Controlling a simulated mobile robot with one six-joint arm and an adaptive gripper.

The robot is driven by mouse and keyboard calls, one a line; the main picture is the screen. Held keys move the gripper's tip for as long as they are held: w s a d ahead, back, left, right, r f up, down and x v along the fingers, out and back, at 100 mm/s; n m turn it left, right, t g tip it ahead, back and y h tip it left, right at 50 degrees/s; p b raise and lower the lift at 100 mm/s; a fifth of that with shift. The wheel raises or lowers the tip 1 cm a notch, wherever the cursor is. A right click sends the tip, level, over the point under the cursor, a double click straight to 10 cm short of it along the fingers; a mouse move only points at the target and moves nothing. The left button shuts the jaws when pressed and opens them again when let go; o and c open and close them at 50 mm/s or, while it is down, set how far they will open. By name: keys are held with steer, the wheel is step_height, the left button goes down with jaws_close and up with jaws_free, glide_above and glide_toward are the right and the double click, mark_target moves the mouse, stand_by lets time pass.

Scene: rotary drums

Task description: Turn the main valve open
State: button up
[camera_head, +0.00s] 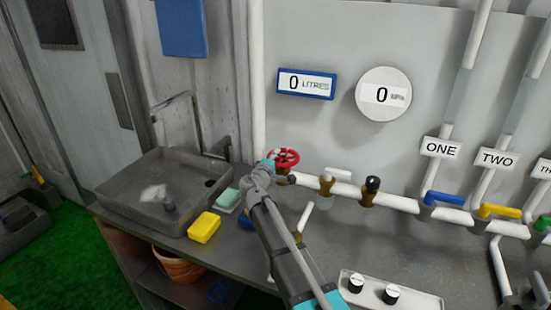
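The main valve is a red handwheel (286,156) on a brass body at the left end of the white pipe along the back wall. My arm reaches up from the bottom of the picture, and its grey and teal end lies just in front and to the left of the wheel. My gripper's fingers are not clear here, hidden or merged with the arm end. I cannot tell whether they touch the wheel. The round gauge (383,94) reads 0 kPa, and the blue-framed display (306,84) reads 0 litres.
A grey sink (165,192) is at the left, with a yellow sponge (204,227) and a green soap-like block (228,198) beside it. Brass fittings and blue and yellow lever valves line the pipe to the right. A white panel with black knobs (391,294) lies at the front.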

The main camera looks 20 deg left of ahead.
mark_target(283, 159)
jaws_close()
steer(key=shift+a, duration=0.15)
steer(key=shift+d, duration=0.2)
steer(key=shift+s+n+y, duration=0.15)
steer(key=shift+n+y, duration=0.25)
steer(key=shift+y, duration=0.3)
steer(key=shift+d+y, duration=0.1)
steer(key=shift+y, duration=0.2)
steer(key=n+y, duration=0.2)
steer(key=y, duration=0.1)
steer(key=n+g+y, duration=0.1)
steer(key=n+y, duration=0.1)
steer(key=y, duration=0.1)
steer(key=s+n+y, duration=0.1)
steer(key=n+y, duration=0.1)
steer(key=shift+d+g+y, duration=0.4)
steer(key=n+g+y, duration=0.1)
steer(key=y, duration=0.1)
steer(key=n+g+y, duration=0.3)
steer(key=n, duration=0.1)
steer(key=shift+d+g+y, duration=0.3)
steer(key=shift+d+y, duration=0.1)
steer(key=shift+s+d+n+g+y, duration=0.15)
steer(key=shift+n+g+y, duration=0.65)
steer(key=shift+g, duration=0.45)
steer(key=shift+w+d+n+g+y, duration=0.15)
steer(key=shift+n+g+y, duration=0.45)
steer(key=shift+n+g, duration=0.55)
steer(key=shift+s+g, duration=0.15)
steer(key=shift+g, duration=0.25)
